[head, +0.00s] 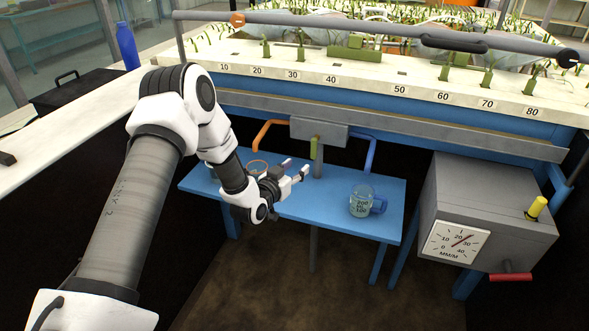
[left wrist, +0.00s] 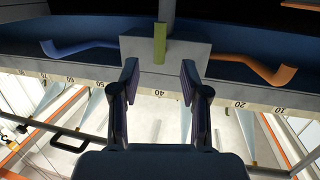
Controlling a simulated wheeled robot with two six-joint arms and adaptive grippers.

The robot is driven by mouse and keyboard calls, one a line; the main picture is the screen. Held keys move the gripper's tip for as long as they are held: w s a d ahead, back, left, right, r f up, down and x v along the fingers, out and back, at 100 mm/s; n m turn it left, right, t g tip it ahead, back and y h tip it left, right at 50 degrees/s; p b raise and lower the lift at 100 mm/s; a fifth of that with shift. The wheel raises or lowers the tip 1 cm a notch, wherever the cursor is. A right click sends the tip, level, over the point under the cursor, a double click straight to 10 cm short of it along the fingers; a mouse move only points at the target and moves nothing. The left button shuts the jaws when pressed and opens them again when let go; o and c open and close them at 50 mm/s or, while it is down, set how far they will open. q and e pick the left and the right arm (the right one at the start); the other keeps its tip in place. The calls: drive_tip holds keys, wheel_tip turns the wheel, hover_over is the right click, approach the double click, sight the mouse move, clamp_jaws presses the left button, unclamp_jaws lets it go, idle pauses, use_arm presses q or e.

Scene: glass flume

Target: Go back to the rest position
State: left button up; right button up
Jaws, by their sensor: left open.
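My left gripper (head: 296,180) is over the left part of the blue bench (head: 330,191) in the head view. Its fingers are apart with nothing between them. In the left wrist view the two fingers of my left gripper (left wrist: 160,85) point toward the grey box (left wrist: 183,52) and stand apart. My right gripper is in neither view.
A glass jug (head: 361,203) stands on the bench's right half. A grey dial box (head: 485,215) with a red handle stands at right. The numbered flume edge (head: 370,82) runs behind.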

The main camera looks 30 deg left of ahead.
use_arm(q)
drive_tip(key=s+d+f+m+g+h+p, duration=0.2)
drive_tip(key=s+d+f+g+p, duration=0.55)
drive_tip(key=s+d+f, duration=0.7)
drive_tip(key=s+n+g+y, duration=0.1)
drive_tip(key=s+g, duration=0.8)
drive_tip(key=s, duration=1.7)
drive_tip(key=shift+s+f+n, duration=0.25)
drive_tip(key=shift+s+n, duration=0.05)
drive_tip(key=shift+n, duration=0.2)
drive_tip(key=shift+d, duration=0.1)
